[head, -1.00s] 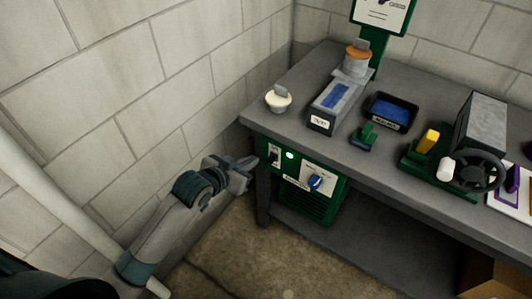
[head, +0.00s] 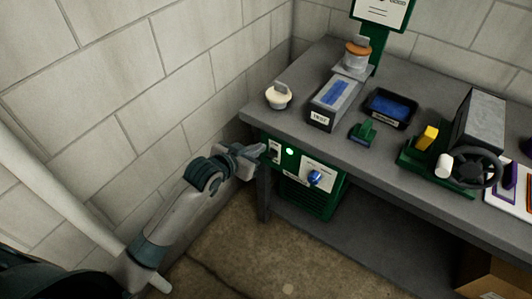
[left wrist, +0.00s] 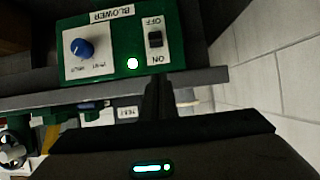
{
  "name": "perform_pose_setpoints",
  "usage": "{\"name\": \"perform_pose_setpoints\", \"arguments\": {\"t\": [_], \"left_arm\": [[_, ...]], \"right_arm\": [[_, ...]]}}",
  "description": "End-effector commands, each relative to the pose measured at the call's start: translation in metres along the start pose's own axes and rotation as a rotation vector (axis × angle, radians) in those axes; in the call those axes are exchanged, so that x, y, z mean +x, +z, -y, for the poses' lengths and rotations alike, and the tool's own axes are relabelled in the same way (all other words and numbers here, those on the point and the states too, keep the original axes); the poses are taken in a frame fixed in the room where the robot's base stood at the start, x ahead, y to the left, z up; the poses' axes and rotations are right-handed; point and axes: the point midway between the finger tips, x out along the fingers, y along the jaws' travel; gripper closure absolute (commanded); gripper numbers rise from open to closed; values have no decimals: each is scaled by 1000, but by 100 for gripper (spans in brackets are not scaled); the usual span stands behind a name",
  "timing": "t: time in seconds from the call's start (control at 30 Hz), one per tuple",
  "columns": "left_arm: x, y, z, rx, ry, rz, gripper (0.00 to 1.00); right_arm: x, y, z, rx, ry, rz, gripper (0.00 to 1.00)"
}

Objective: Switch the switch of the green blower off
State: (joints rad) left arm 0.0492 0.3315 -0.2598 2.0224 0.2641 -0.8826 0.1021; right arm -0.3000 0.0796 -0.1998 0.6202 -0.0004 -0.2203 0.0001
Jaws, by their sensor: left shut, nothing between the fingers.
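The green blower (head: 321,203) is under the left end of the workbench. Its front panel (left wrist: 103,68) has a lit indicator lamp (head: 289,151), a blue knob (head: 315,177) and a black switch (left wrist: 155,39) on a white plate. In the left wrist view the panel appears upside down, with OFF above the switch and ON below it. My left gripper (head: 262,149) is shut and empty, its tips close by the switch plate. In the left wrist view its fingers (left wrist: 157,80) point at the plate's ON end; contact cannot be told. My right gripper is not in view.
The workbench top (head: 300,123) is just above the panel. It bears a white-topped knob piece (head: 278,98), a grey box (head: 333,103), a black tray (head: 391,108) and a handwheel device (head: 474,168). A block wall (head: 150,90) stands close on the left.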

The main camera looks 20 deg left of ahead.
Motion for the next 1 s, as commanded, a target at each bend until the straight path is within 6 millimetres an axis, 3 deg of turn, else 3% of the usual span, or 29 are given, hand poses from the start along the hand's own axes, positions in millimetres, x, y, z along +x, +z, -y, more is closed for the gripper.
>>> {"name": "perform_pose_setpoints", "arguments": {"t": [0.4, 0.63, 1.0], "left_arm": [[65, 1, -1, 0, 1, 3, 100], [70, 31, -1, 1, 1, 3, 100], [72, 40, 0, 1, 1, 1, 100]], "right_arm": [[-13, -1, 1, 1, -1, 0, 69], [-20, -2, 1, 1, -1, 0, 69], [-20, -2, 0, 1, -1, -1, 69]]}}
